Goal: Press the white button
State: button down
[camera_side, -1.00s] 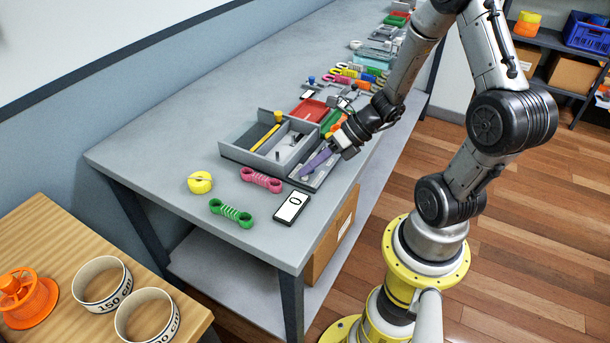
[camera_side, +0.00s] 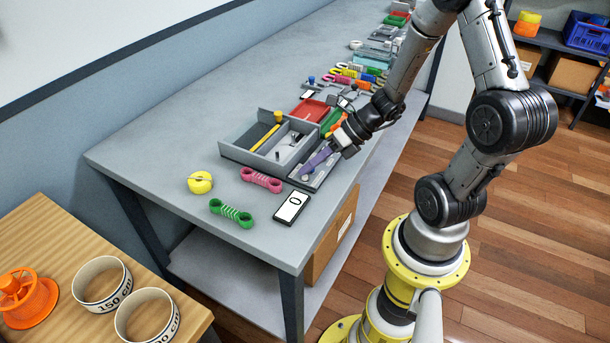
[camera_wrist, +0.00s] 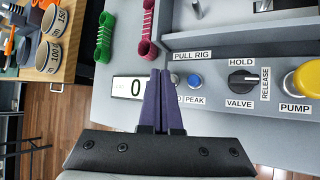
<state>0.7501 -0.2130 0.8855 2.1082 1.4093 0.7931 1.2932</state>
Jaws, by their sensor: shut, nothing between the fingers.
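A small whitish round button (camera_wrist: 176,79) sits on the grey panel in the wrist view, just right of my fingertips. Its label is partly hidden by my fingers. A blue button (camera_wrist: 194,80) is right beside it, above a PEAK label. My gripper (camera_wrist: 160,73) has purple fingers pressed together, with nothing between them. The fingertips look very close to the whitish button; I cannot tell whether they touch it. In the side view my gripper (camera_side: 306,172) reaches down to the panel's near end, which hides the button there.
A display (camera_wrist: 132,88) reading 0 lies left of my fingers. A black valve knob (camera_wrist: 241,82) and a yellow pump button (camera_wrist: 306,80) are to the right. Pink (camera_side: 261,179) and green (camera_side: 231,213) links lie on the bench, with a grey compartment tray (camera_side: 238,151) behind the panel.

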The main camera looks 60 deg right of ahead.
aim_at(310, 181)
jog(key=shift+r, duration=0.4)
jog(key=shift+r, duration=2.5)
